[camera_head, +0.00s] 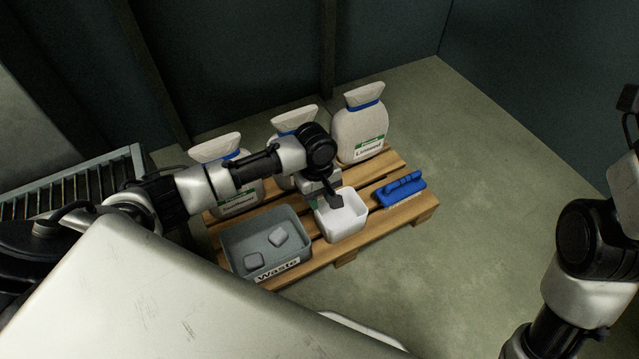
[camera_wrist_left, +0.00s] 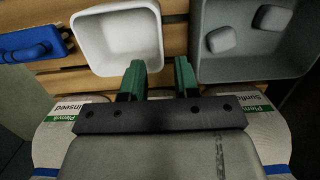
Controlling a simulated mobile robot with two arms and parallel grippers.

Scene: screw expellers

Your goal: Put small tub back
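The small white tub (camera_head: 347,224) stands upright on the wooden pallet, right of the grey waste bin. In the left wrist view the same tub (camera_wrist_left: 112,38) is at the upper left and looks empty. My left gripper (camera_wrist_left: 160,72) has its two green fingers apart. The tub's wall nearest the bin lies in line with the gap between them. Contact with the wall cannot be told. My right arm is at the right edge, where its gripper cannot be made out clearly.
The grey waste bin (camera_head: 238,248) holds two pale blocks. A blue brush (camera_head: 401,188) lies right of the tub. Several labelled sacks stand behind, one at the back right (camera_head: 361,132). The pallet (camera_head: 424,209) has bare slats around the brush. Floor to the right is clear.

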